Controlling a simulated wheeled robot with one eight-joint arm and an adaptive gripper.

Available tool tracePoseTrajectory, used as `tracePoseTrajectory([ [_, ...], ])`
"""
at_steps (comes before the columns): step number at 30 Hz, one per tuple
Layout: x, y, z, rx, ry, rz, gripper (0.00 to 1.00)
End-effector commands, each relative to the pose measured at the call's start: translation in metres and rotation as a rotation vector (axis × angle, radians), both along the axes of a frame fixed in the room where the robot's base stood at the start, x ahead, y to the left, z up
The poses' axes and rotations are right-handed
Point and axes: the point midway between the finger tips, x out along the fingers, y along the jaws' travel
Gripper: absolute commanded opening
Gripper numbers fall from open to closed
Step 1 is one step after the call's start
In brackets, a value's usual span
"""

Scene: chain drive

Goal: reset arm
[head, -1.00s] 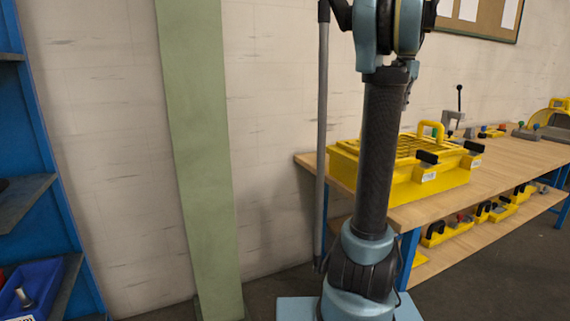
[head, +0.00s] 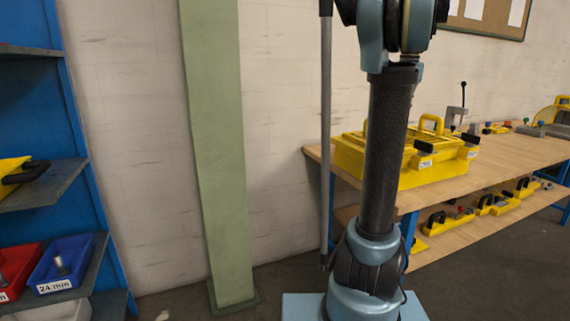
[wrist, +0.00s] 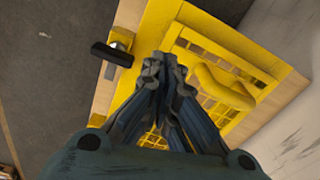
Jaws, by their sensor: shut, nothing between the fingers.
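My gripper (wrist: 165,75) shows in the wrist view with its fingers together, shut and empty. It points down over a yellow box (wrist: 235,55) with a grid top and a yellow handle. In the head view my arm stands in front of the workbench and the gripper itself is out of frame. The same yellow box (head: 360,160) sits on the near end of the wooden workbench (head: 500,171), partly hidden behind my arm.
A blue shelf rack at the left holds a red bin (head: 18,268) and a blue bin (head: 62,265) labelled 24 mm. A green column (head: 215,150) stands by the wall. Several yellow fixtures lie on the lower bench shelf (head: 470,230). Bare floor lies right of my base.

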Motion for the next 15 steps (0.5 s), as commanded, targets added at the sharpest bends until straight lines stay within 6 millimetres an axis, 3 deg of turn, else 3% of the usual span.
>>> tracePoseTrajectory([
  [8,-0.028,0.044,-0.028,-0.011,-0.020,0.126,0.00],
  [15,-0.075,0.102,-0.078,-0.028,-0.050,0.316,0.00],
])
